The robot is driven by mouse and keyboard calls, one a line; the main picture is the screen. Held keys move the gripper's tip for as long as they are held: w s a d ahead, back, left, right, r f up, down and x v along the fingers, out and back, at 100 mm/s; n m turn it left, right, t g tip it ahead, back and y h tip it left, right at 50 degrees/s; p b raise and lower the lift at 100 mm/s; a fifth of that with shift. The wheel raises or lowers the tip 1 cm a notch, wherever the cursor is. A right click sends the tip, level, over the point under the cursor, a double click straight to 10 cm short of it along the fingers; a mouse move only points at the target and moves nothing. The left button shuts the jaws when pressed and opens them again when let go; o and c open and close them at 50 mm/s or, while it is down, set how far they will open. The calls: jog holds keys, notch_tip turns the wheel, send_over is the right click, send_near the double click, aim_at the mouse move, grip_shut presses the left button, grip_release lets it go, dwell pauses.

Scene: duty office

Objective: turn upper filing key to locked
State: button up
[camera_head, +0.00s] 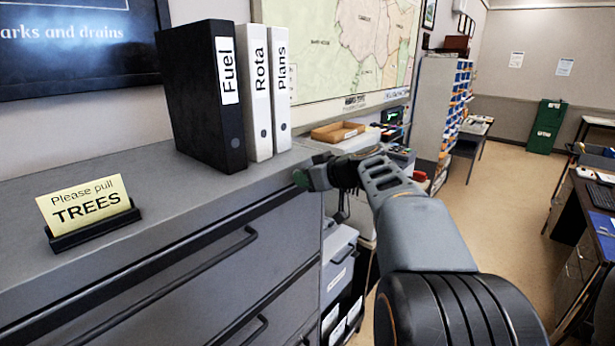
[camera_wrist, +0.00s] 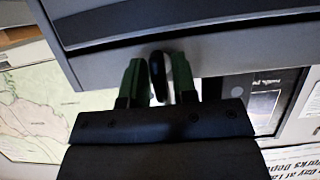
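The grey filing cabinet (camera_head: 215,240) fills the lower left of the head view. My gripper (camera_head: 312,176) is at its upper right front corner, with the fingertips close to the cabinet. In the wrist view my gripper (camera_wrist: 159,78) has its two green fingers on either side of a dark key (camera_wrist: 157,78), which stands out from the grey cabinet face (camera_wrist: 200,45). The fingers are apart, with a narrow gap visible beside the key. The key is hidden in the head view, and its exact angle is hard to judge.
Binders labelled Fuel (camera_head: 205,95), Rota (camera_head: 256,90) and Plans (camera_head: 278,90) stand on the cabinet. A yellow card (camera_head: 85,205) sits in a black holder at the left. Drawer handles (camera_head: 190,275) protrude from the front. A desk (camera_head: 585,230) stands right; the floor between is clear.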

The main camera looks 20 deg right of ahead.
grip_shut()
jog(key=m+b, duration=0.1)
jog(key=m+y+b, duration=0.1)
jog(key=shift+d+f+y+b, duration=0.1)
jog(key=shift+f+y+b, duration=0.1)
jog(key=shift+y+b, duration=0.15)
jog(key=m+y+b, duration=0.1)
jog(key=m+y, duration=0.1)
jog(key=m, duration=0.1)
jog(key=shift+g+b, duration=0.4)
jog(key=m+y+b, duration=0.1)
jog(key=m+y, duration=0.1)
jog(key=m, duration=0.2)
jog(key=shift+w+d, duration=0.1)
jog(key=shift+m+t+y+b, duration=0.45)
jog(key=shift+m+y, duration=0.5)
jog(key=shift+m, duration=1.15)
